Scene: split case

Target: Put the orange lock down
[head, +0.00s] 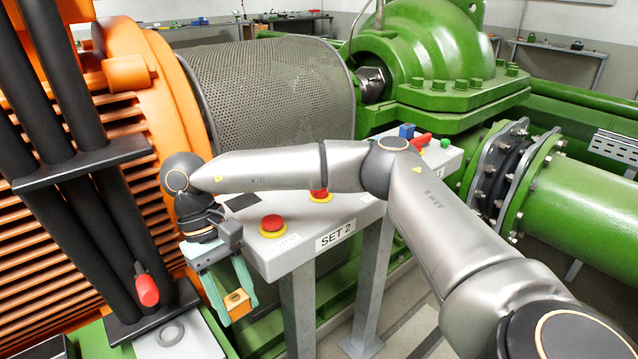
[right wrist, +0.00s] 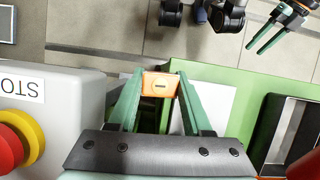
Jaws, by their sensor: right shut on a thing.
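The orange lock (head: 237,303) is a small block held between the teal fingertips of my right gripper (head: 232,295), in front of the control panel's left end. In the right wrist view the lock (right wrist: 160,84) sits squarely between the fingertips of my right gripper (right wrist: 159,86), a dark keyhole slot facing the camera. No shackle is visible. The lock appears clear of the surfaces below. My left gripper (right wrist: 267,38) shows at the upper right of the right wrist view, its teal fingers apart and empty.
The grey control panel (head: 345,238) with red stop buttons (head: 272,225) stands just right of the lock. A pale plate (head: 200,344) with a grey ring (head: 171,335) lies at the lower left.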

